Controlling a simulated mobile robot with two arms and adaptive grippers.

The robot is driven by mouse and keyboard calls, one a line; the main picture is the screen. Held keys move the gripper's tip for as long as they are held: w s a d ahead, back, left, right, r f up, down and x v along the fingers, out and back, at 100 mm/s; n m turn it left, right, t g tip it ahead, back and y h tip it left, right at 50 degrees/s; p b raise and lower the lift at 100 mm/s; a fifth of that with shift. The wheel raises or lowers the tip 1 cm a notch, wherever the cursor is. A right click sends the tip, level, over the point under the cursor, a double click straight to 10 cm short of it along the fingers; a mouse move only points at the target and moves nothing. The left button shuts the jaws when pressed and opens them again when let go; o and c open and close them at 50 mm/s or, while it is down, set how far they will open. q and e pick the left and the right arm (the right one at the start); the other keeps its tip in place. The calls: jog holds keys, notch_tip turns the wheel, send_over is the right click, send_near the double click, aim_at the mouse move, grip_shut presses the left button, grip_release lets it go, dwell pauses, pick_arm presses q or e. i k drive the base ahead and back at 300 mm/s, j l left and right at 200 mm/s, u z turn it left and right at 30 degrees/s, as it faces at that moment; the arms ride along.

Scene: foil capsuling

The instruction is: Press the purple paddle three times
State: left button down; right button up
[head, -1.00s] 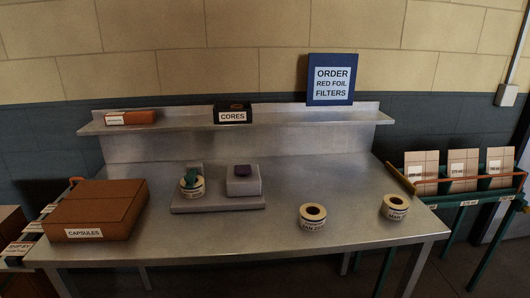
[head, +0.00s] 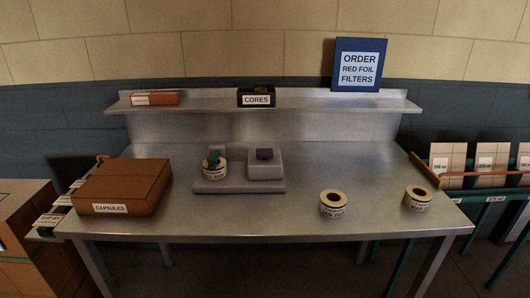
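The purple paddle (head: 264,154) is a small dark purple piece on top of a grey block on the metal table. The block is part of a grey device (head: 240,186) that also has a flat base plate. Neither of my grippers shows in the head view, and nothing touches the paddle.
A brown capsules box (head: 122,186) sits at the table's left. Two label rolls (head: 333,204) (head: 417,198) lie at the right. A cores box (head: 256,97) and a blue order sign (head: 359,65) stand on the back shelf. The table front centre is clear.

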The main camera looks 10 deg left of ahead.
aim_at(264, 154)
jog(key=i+j, duration=0.2)
jog(key=i, duration=0.2)
jog(key=i+j+z, duration=0.1)
jog(key=i, duration=0.3)
jog(key=j, duration=0.1)
